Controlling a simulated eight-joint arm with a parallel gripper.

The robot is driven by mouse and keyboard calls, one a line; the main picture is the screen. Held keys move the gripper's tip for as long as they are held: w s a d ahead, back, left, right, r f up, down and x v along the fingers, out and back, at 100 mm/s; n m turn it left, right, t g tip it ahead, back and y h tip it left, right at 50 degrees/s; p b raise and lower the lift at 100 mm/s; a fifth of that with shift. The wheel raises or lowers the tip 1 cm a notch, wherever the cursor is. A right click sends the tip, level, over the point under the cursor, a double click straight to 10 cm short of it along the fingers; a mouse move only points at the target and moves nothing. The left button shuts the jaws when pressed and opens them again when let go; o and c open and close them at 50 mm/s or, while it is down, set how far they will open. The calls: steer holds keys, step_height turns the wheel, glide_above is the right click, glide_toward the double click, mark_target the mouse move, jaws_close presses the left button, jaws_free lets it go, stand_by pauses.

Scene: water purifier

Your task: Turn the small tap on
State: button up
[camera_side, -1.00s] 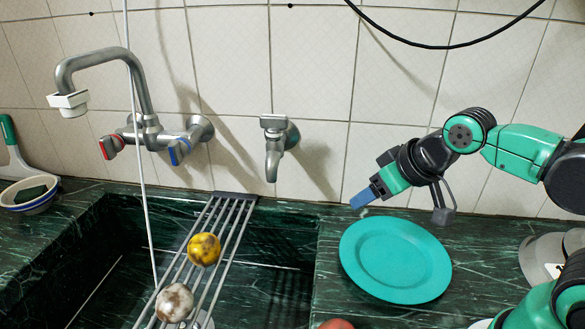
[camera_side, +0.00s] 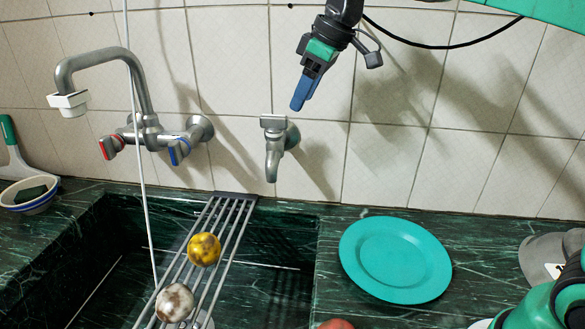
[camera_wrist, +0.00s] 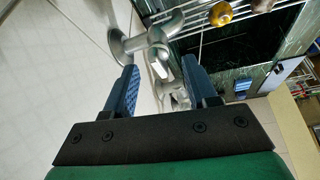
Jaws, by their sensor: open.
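The small tap (camera_side: 274,150) is grey metal, fixed to the tiled wall between the big mixer tap and the plate. Its flat lever lies on top and its spout points down. My gripper (camera_side: 299,104) is above it and slightly right, apart from it, with blue fingers pointing down. In the wrist view, my gripper (camera_wrist: 160,68) has its two fingers apart with nothing held between them. The small tap (camera_wrist: 152,38) shows there beyond the fingertips.
A mixer tap (camera_side: 148,130) with red and blue handles is at left. A rack (camera_side: 215,225) carrying yellow (camera_side: 204,249) and whitish (camera_side: 174,302) balls spans the sink. A turquoise plate (camera_side: 395,260) lies on the counter at right. A black cable (camera_side: 430,46) hangs on the wall.

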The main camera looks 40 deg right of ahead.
mark_target(275, 116)
steer(key=w, duration=0.1)
steer(key=w+n, duration=0.1)
steer(key=w+n+g, duration=0.1)
steer(key=shift+w+a+r+y, duration=0.3)
steer(key=shift+a+r+y, duration=0.05)
steer(key=shift+y, duration=0.05)
steer(key=shift+x, duration=2.75)
jaws_close()
